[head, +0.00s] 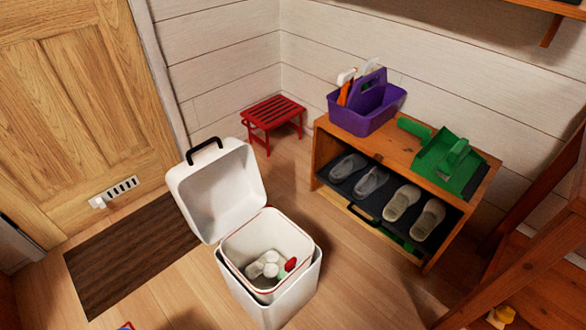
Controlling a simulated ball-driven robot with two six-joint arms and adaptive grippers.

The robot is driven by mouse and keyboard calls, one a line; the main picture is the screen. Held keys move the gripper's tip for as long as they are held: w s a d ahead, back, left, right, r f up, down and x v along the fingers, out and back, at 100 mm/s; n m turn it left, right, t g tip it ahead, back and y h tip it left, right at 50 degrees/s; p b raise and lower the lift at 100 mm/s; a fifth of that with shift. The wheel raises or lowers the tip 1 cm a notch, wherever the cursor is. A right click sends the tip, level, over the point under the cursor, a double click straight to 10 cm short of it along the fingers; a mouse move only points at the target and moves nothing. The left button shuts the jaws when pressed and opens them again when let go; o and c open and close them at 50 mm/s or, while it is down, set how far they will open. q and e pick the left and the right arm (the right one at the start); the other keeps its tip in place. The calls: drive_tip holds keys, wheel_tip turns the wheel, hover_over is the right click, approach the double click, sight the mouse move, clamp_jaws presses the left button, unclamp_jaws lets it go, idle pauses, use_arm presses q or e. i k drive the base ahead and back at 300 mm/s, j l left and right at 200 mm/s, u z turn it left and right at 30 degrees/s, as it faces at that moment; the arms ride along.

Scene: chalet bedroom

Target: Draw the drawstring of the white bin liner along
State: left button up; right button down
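A white bin (305,289) stands on the floor at the lower middle of the head view, its white lid (218,190) tipped open toward the upper left. A white bin liner (257,235) lines it, with a thin red line, apparently the drawstring (285,215), running around the top edge. Crumpled whitish items (265,265) and a small red and green item (289,265) lie inside. Neither of my grippers is in the view.
A wooden shoe bench (372,147) stands right of the bin with grey and beige shoes, a purple caddy (345,118) and a green dustpan (436,165). A red stool (272,113) stands behind. A brown mat (125,262) lies left, before the wooden door (75,110).

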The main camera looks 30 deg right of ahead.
sight(291, 265)
drive_tip(key=z, duration=0.95)
